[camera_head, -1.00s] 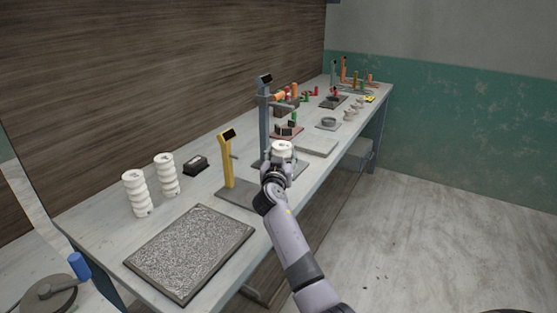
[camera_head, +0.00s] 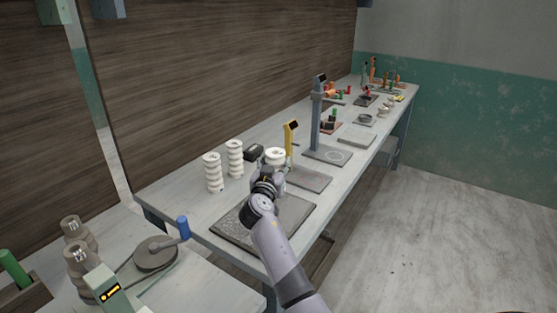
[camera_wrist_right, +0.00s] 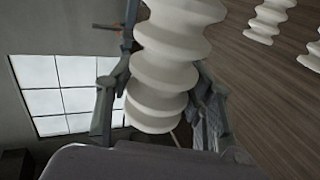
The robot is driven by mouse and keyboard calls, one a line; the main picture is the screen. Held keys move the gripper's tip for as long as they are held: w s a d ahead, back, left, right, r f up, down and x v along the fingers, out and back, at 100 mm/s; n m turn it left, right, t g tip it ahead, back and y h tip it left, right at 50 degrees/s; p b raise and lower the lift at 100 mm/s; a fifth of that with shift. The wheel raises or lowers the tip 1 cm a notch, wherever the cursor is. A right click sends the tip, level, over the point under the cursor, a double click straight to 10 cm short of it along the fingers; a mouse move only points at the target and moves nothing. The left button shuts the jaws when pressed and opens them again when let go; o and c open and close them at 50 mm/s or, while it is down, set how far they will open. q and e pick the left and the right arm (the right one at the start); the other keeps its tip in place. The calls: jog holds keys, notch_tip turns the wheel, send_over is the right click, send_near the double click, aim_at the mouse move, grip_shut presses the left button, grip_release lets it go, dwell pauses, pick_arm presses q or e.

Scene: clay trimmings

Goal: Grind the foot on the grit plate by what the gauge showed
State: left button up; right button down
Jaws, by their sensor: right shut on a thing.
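My right gripper (camera_head: 268,176) is shut on a white ribbed insulator (camera_head: 275,155), whose top shows above it in the head view. In the right wrist view the insulator (camera_wrist_right: 165,75) stands between the two fingers (camera_wrist_right: 155,108), slightly tilted. The grit plate (camera_head: 232,224), a dark speckled slab, lies at the near end of the bench, partly hidden by my right arm. The gripper is over its far part; I cannot tell the height. A yellow gauge post (camera_head: 290,138) with a dark display stands just behind the held insulator. My left gripper is not in view.
Two white insulators (camera_head: 213,172) (camera_head: 235,158) stand left of the gripper, near a small black box (camera_head: 254,151). A taller blue-grey post (camera_head: 317,120) stands farther back. A round turntable with a blue-handled crank (camera_head: 156,254) is on the nearer table.

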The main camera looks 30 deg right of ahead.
jog(key=shift+a+r, duration=0.15)
jog(key=shift+a, duration=0.25)
jog(key=shift+a+f, duration=0.1)
jog(key=shift+f, duration=0.1)
jog(key=f, duration=0.1)
jog(key=f+b, duration=0.2)
jog(key=shift+d+f, duration=0.15)
jog(key=shift+d, duration=0.1)
jog(key=shift+a+f, duration=0.1)
jog(key=shift+f, duration=0.35)
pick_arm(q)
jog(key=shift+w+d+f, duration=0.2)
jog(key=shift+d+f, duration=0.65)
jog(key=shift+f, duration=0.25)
pick_arm(e)
jog(key=shift+f, duration=0.2)
pick_arm(q)
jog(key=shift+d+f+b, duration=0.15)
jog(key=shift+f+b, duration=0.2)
jog(key=shift+b, duration=0.2)
pick_arm(e)
jog(key=shift+f, duration=0.25)
pick_arm(q)
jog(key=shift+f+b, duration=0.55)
jog(key=shift+b, duration=0.05)
pick_arm(e)
jog(key=shift+f, duration=0.4)
jog(key=shift+a, duration=0.1)
